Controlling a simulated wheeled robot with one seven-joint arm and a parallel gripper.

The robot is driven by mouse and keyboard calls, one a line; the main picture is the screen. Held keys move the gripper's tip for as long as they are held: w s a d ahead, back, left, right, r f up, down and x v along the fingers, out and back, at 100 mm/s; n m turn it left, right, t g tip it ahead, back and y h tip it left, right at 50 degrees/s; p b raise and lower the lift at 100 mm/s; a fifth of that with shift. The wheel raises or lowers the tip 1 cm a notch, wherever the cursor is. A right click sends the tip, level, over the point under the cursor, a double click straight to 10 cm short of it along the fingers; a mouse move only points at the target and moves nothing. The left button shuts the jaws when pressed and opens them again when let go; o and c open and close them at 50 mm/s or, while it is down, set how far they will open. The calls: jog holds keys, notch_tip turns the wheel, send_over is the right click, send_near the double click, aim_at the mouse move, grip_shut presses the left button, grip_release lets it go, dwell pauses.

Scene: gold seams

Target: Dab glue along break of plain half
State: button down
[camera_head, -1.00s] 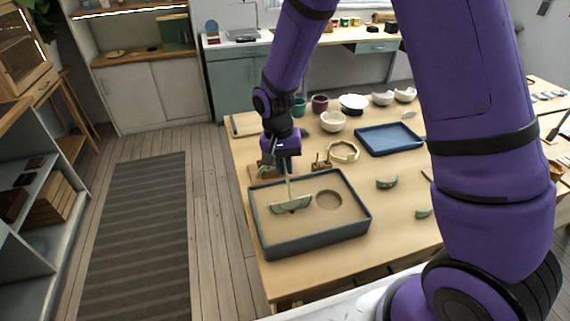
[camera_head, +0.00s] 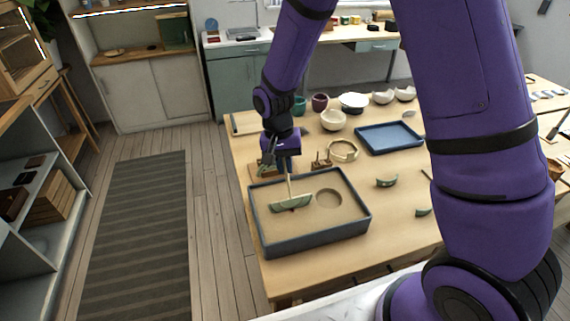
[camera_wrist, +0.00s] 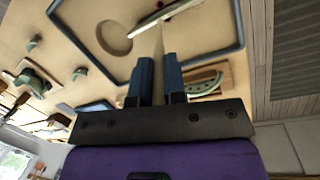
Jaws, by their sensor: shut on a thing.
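The green half bowl (camera_head: 291,203) stands in the sand of the dark-rimmed tray (camera_head: 314,242), left of a round hollow (camera_head: 328,198). My gripper (camera_head: 286,158) is above the tray, shut on a thin pale wooden stick (camera_head: 289,185) that points down. The stick's lower end is at the half's upper edge; I cannot tell if it touches. In the wrist view the stick (camera_wrist: 158,45) runs from between the blue fingers (camera_wrist: 155,80) to the half's pale edge (camera_wrist: 168,14). No glue can be made out on the edge.
A blue tray (camera_head: 388,138) lies farther back on the table. A green shard (camera_head: 387,181) and another piece (camera_head: 423,212) lie to the right. A ring-shaped piece (camera_head: 343,150) and several bowls stand behind the sand tray.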

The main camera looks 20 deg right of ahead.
jog(key=shift+r, duration=0.2)
jog(key=shift+a, duration=0.15)
jog(key=shift+a+r, duration=0.1)
jog(key=shift+a, duration=1)
jog(key=shift+f, duration=0.3)
dwell(0.8)
jog(key=shift+r, duration=0.2)
jog(key=shift+a, duration=0.1)
dwell(0.3)
jog(key=shift+a+r, duration=0.1)
jog(key=shift+a, duration=0.95)
jog(key=shift+f, duration=0.3)
dwell(0.7)
